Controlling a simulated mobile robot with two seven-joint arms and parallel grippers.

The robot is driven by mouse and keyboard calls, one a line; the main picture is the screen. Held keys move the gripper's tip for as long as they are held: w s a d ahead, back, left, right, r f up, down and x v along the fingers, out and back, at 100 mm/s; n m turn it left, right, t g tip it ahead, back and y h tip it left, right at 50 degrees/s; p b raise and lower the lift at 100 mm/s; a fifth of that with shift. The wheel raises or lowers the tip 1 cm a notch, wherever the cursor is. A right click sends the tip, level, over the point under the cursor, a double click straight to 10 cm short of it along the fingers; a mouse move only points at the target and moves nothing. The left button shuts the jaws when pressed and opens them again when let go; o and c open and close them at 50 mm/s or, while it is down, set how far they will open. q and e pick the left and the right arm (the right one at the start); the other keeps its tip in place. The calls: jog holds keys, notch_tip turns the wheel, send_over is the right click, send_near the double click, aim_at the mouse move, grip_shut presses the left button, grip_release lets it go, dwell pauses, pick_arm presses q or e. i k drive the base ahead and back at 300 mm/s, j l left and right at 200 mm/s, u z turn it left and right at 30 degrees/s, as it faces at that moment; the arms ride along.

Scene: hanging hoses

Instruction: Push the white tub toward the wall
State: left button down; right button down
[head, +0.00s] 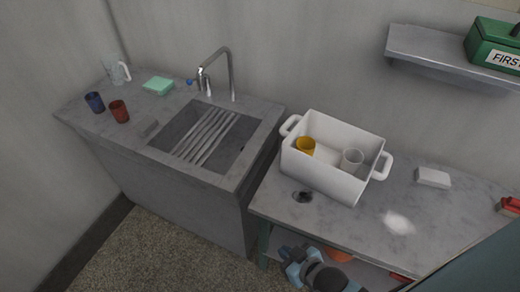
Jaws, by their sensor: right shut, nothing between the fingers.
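The white tub (325,180) stands upright on the right-hand grey worktop (275,205), near its left end. It has a handle at each end. A yellow cup (306,146) and a white cup (352,159) are inside it. A strip of worktop lies between the tub and the wall behind. My right gripper (294,254) is at the bottom of the view, in front of the worktop's front edge and apart from the tub. It is shut and empty. My left gripper is not in view.
A white block (433,177) and a red object (509,206) lie to the right. A wall shelf (430,55) holds a green first-aid box (490,42). A sink (207,140) is left.

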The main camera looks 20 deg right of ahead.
aim_at(321, 172)
jog(key=j+z, duration=0.1)
jog(key=z, duration=0.25)
jog(key=i+j+z, duration=0.1)
jog(key=z, duration=0.25)
jog(key=j+z, duration=0.1)
jog(key=z, duration=1.3)
